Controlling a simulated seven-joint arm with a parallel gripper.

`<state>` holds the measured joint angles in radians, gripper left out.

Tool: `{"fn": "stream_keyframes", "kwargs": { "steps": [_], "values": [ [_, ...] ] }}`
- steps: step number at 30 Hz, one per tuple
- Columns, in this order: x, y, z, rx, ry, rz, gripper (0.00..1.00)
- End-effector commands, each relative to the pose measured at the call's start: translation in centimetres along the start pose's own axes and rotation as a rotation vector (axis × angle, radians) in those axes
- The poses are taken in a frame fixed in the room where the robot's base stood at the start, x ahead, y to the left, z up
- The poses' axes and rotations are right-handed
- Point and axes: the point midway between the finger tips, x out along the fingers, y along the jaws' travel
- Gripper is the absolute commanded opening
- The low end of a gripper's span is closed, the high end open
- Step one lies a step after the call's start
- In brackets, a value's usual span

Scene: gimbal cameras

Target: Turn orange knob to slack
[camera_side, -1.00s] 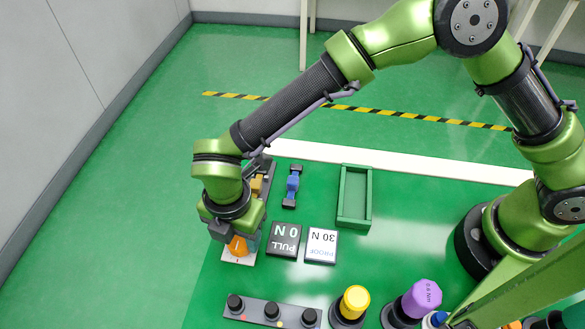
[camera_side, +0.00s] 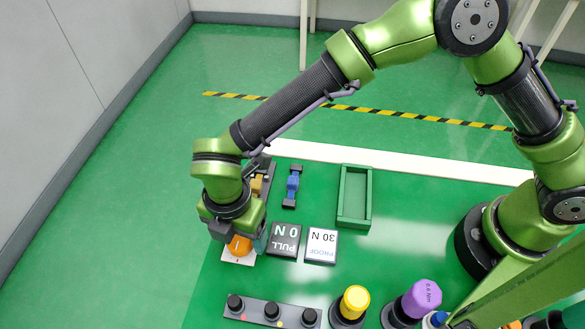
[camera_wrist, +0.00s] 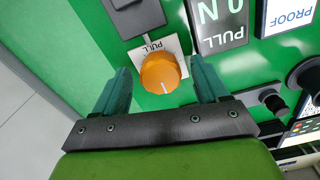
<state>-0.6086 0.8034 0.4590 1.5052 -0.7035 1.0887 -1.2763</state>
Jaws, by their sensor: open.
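The orange knob (camera_wrist: 160,73) sits on a white plate (camera_wrist: 182,46) lettered PULL on the green table, and a pale mark shows on the knob. In the side view the knob (camera_side: 239,245) is partly hidden by my gripper (camera_side: 240,232). My gripper is open in the wrist view (camera_wrist: 158,92), with one teal finger on each side of the knob and visible gaps between. A dark display (camera_wrist: 222,22) beside the plate reads PULL 0 N. The word slack is not readable on the plate.
A white PROOF 30 N sign (camera_side: 321,246) stands beside the display. A blue part (camera_side: 292,186) and an empty green tray (camera_side: 344,222) lie farther back. A strip of black knobs (camera_side: 271,313), a yellow knob (camera_side: 354,301) and a purple knob (camera_side: 421,297) are nearer the camera.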

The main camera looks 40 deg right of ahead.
Motion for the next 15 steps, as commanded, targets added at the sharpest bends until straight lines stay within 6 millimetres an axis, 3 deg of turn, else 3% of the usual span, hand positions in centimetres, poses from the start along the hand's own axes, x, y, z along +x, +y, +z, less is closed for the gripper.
{"fn": "stream_keyframes", "kwargs": {
  "steps": [5,15],
  "values": [
    [-2.1,0.1,0.0,0.0,0.001,0.005,0.74],
    [-10.3,0.1,0.0,0.002,0.001,0.007,0.74]
  ]
}}
